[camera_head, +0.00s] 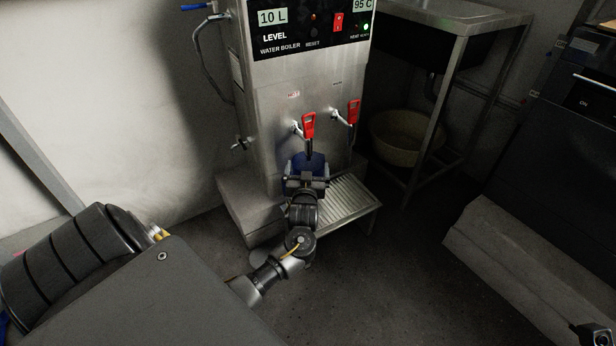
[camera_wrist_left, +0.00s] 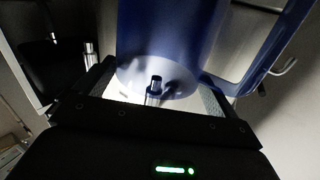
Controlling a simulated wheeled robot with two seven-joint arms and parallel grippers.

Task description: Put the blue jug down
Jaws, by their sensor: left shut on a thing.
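The blue jug (camera_head: 303,162) is at the front of the water boiler, below the left red-handled tap (camera_head: 308,124) and by the slatted drip tray (camera_head: 346,199). Whether it rests on the tray is hidden by my arm. My left gripper (camera_head: 306,181) is in front of the jug and shut on it. In the left wrist view the blue jug (camera_wrist_left: 168,35) fills the upper middle, with its handle at the right. The fingers of my left gripper (camera_wrist_left: 155,88) lie on either side of it. My right gripper's jaws do not show.
The steel water boiler (camera_head: 265,110) stands behind the jug, with a second red-handled tap (camera_head: 353,111) to the right. A pale basin (camera_head: 405,138) sits under a steel table (camera_head: 458,20). A dark oven (camera_head: 570,120) stands at the right. The floor in front is clear.

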